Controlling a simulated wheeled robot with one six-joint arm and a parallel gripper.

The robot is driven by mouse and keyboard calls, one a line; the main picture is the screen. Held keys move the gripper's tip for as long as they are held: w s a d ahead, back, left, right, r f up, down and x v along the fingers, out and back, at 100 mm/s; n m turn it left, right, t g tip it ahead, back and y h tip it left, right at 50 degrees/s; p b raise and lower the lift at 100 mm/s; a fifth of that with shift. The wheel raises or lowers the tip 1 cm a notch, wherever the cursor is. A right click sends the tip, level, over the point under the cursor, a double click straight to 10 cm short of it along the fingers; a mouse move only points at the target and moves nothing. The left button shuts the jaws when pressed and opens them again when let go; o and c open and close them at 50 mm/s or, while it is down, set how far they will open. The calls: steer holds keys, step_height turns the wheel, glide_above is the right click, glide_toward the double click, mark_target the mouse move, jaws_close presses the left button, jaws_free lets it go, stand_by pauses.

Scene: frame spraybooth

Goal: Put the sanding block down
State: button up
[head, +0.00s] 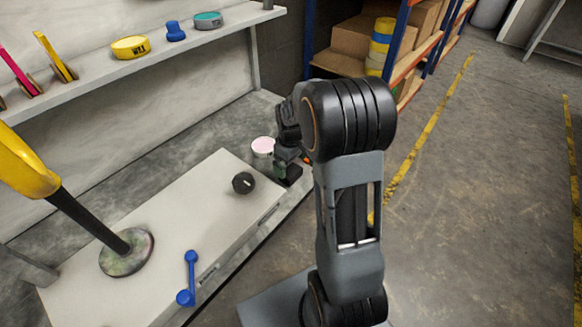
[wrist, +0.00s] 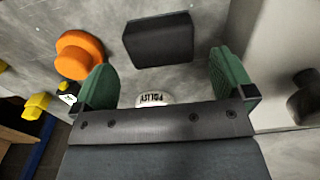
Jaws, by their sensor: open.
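A black block, which looks like the sanding block (wrist: 158,40), lies on the grey bench top in the wrist view, just beyond and between my fingertips. My gripper (wrist: 165,78) is open, with a green-padded finger on each side and visible gaps between the pads and the block. In the head view my gripper (head: 287,162) is low over the bench's far right end. There the arm and fingers make the block hard to tell apart.
A white tin (wrist: 153,99) marked POLISH is partly hidden by my gripper; an orange round thing (wrist: 80,55) lies left. A pale panel (head: 215,205) bears a dark knob (head: 243,183) and blue handle (head: 188,280). A shelf (head: 150,68) holds several items. Floor at right is clear.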

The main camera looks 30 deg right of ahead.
mark_target(291, 171)
step_height(291, 171, up, 8)
steer(key=p, duration=0.2)
steer(key=s+a+r+m+t, duration=0.1)
steer(key=s+a, duration=0.3)
steer(key=s, duration=0.4)
steer(key=s+a+r+m+t, duration=0.1)
steer(key=s+a+r+m, duration=0.2)
steer(key=s, duration=0.5)
steer(key=shift+a+r+m+t, duration=0.4)
steer(key=shift+a+r, duration=0.05)
steer(key=shift+a, duration=0.7)
steer(key=w+d+r+t+p, duration=0.1)
steer(key=w+r+p, duration=0.1)
steer(key=r+p, duration=0.85)
steer(key=w+d+r+t+p, duration=0.1)
steer(key=w+r+p, duration=0.1)
steer(key=r+p, duration=0.9)
steer(key=s+a+r+g+p, duration=0.1)
steer(key=s+a+r+p, duration=0.1)
steer(key=s+r, duration=0.2)
steer(key=shift+a, duration=0.2)
steer(key=shift+s+r, duration=0.1)
